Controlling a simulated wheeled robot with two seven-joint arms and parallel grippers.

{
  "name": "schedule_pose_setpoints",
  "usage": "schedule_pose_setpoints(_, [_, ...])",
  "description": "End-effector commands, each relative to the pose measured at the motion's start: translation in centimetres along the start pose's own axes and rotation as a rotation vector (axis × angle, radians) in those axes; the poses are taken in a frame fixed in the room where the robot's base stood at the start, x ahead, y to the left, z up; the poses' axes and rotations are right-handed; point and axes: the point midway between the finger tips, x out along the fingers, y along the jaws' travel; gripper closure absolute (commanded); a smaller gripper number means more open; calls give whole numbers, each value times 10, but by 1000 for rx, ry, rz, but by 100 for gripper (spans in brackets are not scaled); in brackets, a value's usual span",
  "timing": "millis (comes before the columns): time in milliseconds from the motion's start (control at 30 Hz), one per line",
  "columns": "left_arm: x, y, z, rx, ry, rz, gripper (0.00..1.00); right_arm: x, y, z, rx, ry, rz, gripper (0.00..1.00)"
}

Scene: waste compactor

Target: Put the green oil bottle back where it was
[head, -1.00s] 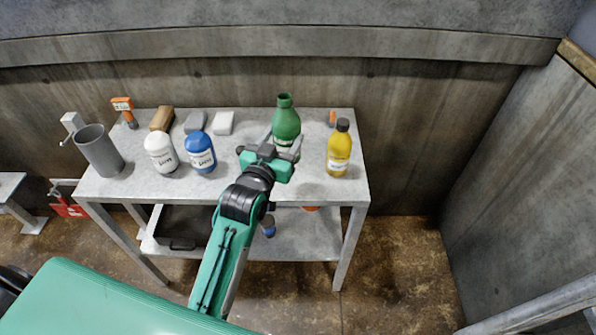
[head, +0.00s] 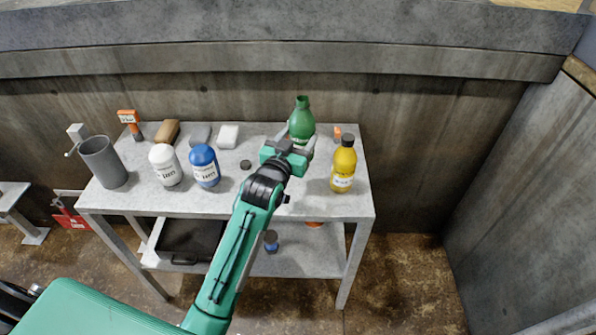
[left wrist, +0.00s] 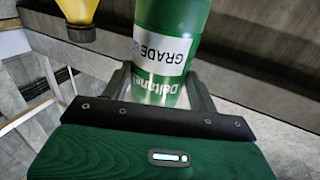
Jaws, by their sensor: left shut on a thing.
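The green oil bottle (head: 302,119) is upright near the back right of the grey table, in the head view. My left gripper (head: 296,142) is shut on it from the front. In the left wrist view the green bottle (left wrist: 170,40) with its white label appears upside down between the two fingers. I cannot tell for sure whether its base touches the table top. My right gripper is not in view.
On the table (head: 240,199), a yellow bottle (head: 343,165) stands close to the right of the gripper. A blue bottle (head: 204,166), a white bottle (head: 165,165) and a grey cylinder (head: 103,161) stand at left. A small dark cap (head: 245,164) lies mid-table. The back wall is close behind.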

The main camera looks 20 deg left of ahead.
Motion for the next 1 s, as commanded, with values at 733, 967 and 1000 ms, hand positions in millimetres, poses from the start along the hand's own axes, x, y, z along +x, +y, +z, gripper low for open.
schedule_pose_setpoints(733, [0, 0, 110, 0, 2, 0, 75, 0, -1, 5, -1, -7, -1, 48])
schedule_pose_setpoints(967, [0, 0, 112, 0, 3, 0, 75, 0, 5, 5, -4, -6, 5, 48])
schedule_pose_setpoints(1000, [0, 0, 112, 0, 3, 0, 75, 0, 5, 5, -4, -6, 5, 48])
